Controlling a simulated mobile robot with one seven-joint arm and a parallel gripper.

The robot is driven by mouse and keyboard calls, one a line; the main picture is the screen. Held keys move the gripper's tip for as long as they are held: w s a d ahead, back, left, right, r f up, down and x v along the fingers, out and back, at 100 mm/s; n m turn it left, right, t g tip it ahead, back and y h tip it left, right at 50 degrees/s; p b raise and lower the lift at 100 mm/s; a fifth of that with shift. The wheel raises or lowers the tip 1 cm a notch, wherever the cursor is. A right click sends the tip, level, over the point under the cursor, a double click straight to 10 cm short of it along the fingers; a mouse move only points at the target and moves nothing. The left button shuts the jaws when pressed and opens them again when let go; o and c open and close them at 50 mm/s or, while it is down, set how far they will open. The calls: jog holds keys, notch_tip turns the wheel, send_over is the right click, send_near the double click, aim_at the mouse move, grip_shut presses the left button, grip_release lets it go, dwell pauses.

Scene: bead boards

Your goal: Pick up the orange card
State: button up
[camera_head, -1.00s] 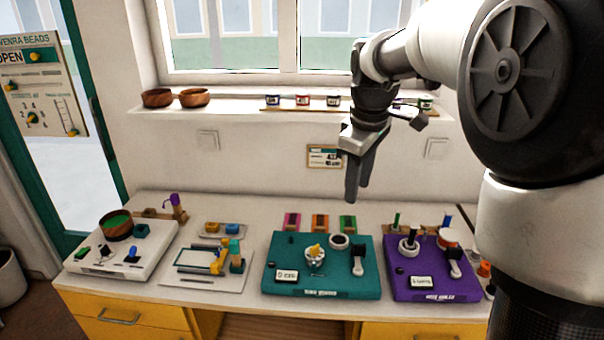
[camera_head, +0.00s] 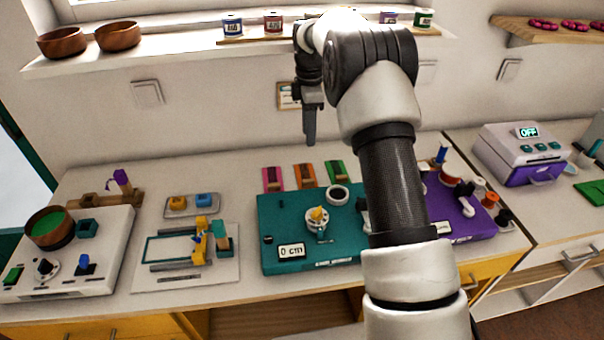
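The orange card (camera_head: 304,175) lies flat on the table behind the teal board, with a dark block on it. It is between a pink card (camera_head: 272,178) on its left and a green card (camera_head: 336,171) on its right. My gripper (camera_head: 310,140) hangs pointing down in the air, in front of the wall and above the orange card in the picture. It is apart from the card. The fingers show edge-on, so I cannot tell whether they are open or shut. I see nothing held in it.
The teal board (camera_head: 275,228) is in front of the cards. My arm covers part of it and of the purple board (camera_head: 470,222). A white board (camera_head: 100,258) and a tray (camera_head: 192,210) are left. A grey-purple machine (camera_head: 522,155) is right. Table left of the pink card is clear.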

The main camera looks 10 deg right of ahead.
send_over(307, 180)
jog(key=f, duration=1.1)
jog(key=shift+d, duration=0.2)
jog(key=shift+a+f, duration=0.15)
jog(key=shift+f, duration=1.4)
jog(key=shift+a+f, duration=0.1)
jog(key=shift+f, duration=1.45)
grip_shut()
